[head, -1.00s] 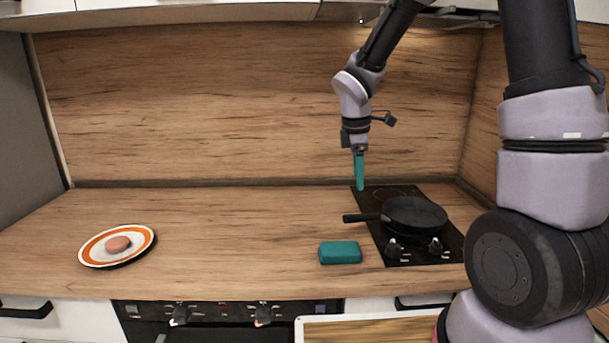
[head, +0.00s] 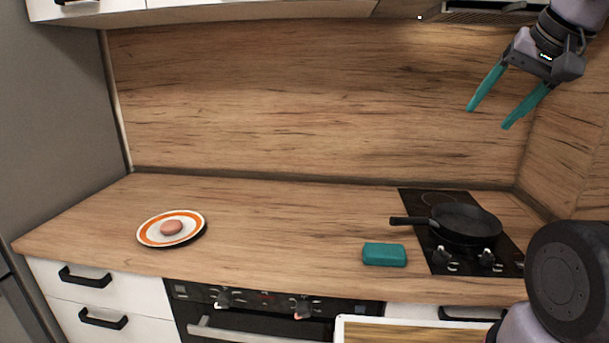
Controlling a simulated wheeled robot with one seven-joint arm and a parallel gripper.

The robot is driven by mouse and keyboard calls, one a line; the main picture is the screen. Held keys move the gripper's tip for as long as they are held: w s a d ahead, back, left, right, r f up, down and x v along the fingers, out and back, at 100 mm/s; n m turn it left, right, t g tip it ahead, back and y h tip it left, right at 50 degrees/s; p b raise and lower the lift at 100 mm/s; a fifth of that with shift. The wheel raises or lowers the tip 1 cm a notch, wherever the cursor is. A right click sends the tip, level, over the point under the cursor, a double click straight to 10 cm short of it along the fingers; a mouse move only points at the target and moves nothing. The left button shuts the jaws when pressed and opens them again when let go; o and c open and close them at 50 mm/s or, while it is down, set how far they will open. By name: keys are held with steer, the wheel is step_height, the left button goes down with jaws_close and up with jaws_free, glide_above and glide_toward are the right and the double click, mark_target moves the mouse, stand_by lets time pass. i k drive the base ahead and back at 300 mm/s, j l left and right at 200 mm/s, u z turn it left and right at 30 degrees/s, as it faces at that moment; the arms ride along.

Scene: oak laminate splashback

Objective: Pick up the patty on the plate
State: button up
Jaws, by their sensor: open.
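The patty (head: 172,227) is a small pinkish-brown disc lying on the plate. The plate (head: 150,238) is white with an orange ring and sits on the left part of the counter. My gripper (head: 488,118) has two teal fingers spread apart, with nothing between them. It is high at the upper right, above the stove area, far from the plate and well above the counter.
A black pan (head: 465,224) stands on the black hob (head: 445,262) at the right, its handle pointing left. A teal block (head: 384,254) lies left of the hob. The wooden counter (head: 285,225) between plate and block is clear. A wooden board (head: 420,333) shows at the bottom.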

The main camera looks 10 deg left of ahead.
mark_target(170, 226)
steer(key=u, duration=0.5)
steer(key=k+u, duration=0.15)
steer(key=u, duration=0.85)
steer(key=k+j, duration=0.05)
steer(key=j, duration=0.05)
